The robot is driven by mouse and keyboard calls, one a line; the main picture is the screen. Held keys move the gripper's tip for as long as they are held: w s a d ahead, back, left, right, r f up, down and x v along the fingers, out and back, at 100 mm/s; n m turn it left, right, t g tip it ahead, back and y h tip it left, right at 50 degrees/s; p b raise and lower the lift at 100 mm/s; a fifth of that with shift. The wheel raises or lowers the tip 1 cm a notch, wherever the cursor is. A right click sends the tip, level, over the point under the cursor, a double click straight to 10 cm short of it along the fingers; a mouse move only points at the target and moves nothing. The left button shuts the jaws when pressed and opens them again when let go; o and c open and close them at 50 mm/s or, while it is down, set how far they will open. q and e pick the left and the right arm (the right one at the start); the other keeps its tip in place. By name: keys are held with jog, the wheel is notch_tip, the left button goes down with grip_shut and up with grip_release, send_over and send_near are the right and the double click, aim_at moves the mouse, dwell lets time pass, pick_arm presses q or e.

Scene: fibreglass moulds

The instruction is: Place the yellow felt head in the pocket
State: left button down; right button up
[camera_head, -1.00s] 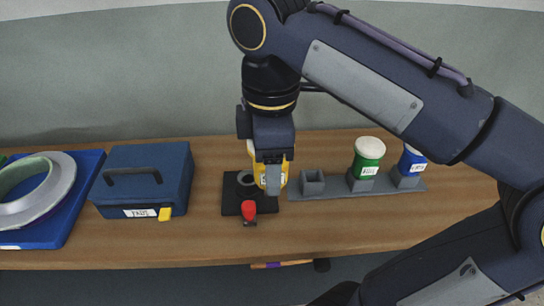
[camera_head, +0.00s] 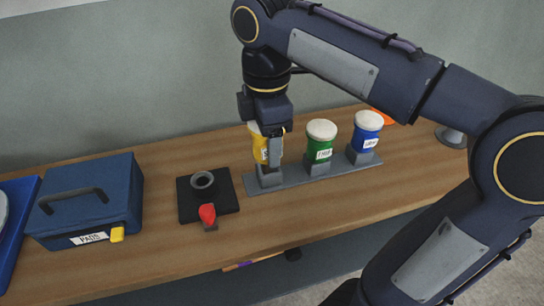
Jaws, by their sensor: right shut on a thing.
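My right gripper (camera_head: 273,152) is shut on the yellow felt head (camera_head: 258,146), which has a white label and is partly hidden behind the fingers. It is upright at the left pocket (camera_head: 269,177) of the grey rack (camera_head: 292,178), directly above it or in its mouth; I cannot tell how deep it sits. A green felt head (camera_head: 319,148) with a white top stands in the middle pocket. A blue one (camera_head: 366,138) stands in the right pocket. My left gripper is not in view.
A black block with a grey ring (camera_head: 203,181) and a red-knobbed lever (camera_head: 207,214) is left of the rack. A blue PADS box (camera_head: 96,192) with a yellow latch is further left. An orange item (camera_head: 382,117) and a grey stand (camera_head: 450,137) are at right. The front wood is clear.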

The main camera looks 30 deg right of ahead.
jog(key=shift+w+d+f+b, duration=0.3)
jog(key=shift+w+d+f, duration=0.45)
jog(key=shift+f, duration=0.85)
jog(key=shift+w+d+f+b, duration=0.35)
jog(key=shift+w+f, duration=0.65)
jog(key=shift+f, duration=0.55)
jog(key=shift+w+d+f+b, duration=0.4)
jog(key=shift+w+f, duration=0.5)
jog(key=shift+f, duration=0.7)
jog(key=shift+d+f, duration=0.1)
jog(key=shift+f, duration=0.1)
jog(key=o, duration=1.2)
jog(key=shift+c, duration=0.2)
notch_tip(320, 180, up, 12)
jog(key=p, duration=0.3)
jog(key=shift+r, duration=0.2)
